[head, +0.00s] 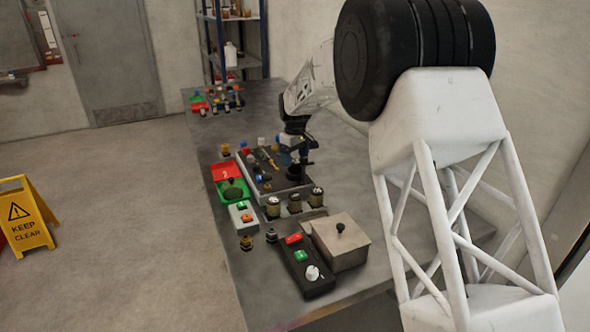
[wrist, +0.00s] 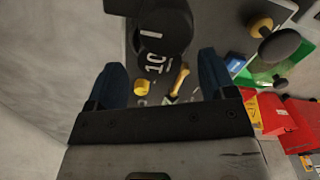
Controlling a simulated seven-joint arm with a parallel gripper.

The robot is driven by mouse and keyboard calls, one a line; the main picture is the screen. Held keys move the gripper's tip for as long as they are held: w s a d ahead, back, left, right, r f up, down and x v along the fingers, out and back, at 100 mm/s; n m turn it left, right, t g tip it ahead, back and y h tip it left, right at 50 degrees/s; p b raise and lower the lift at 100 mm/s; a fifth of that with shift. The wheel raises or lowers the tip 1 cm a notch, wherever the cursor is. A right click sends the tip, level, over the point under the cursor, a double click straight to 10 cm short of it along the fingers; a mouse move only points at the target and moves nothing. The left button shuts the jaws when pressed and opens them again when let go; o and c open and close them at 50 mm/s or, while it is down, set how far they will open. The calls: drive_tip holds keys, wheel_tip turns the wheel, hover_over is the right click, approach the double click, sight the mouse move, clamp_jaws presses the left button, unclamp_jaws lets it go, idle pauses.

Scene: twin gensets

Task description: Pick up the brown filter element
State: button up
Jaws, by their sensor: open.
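My gripper (head: 297,152) is over the dark tray of the near equipment group in the head view. In the wrist view my gripper (wrist: 162,82) has its two blue fingers wide apart, with nothing held between them. Olive-brown canisters with dark tops, one at the left (head: 273,208), one in the middle (head: 294,204) and one at the right (head: 317,198), stand in a row in front of the tray, apart from my gripper. I cannot tell whether one of these is the brown filter element. A black round part marked 10 (wrist: 164,28) lies beyond the fingertips.
A metal box with a knob (head: 341,240) and a black switch panel (head: 305,268) stand nearer. Red (head: 225,171) and green (head: 233,190) trays lie left of the dark tray (head: 282,188).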

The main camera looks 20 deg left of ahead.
sight(295, 161)
drive_tip(key=shift+f, duration=1.2)
drive_tip(key=c, duration=1)
drive_tip(key=shift+r, duration=0.15)
drive_tip(key=shift+r, duration=4.9)
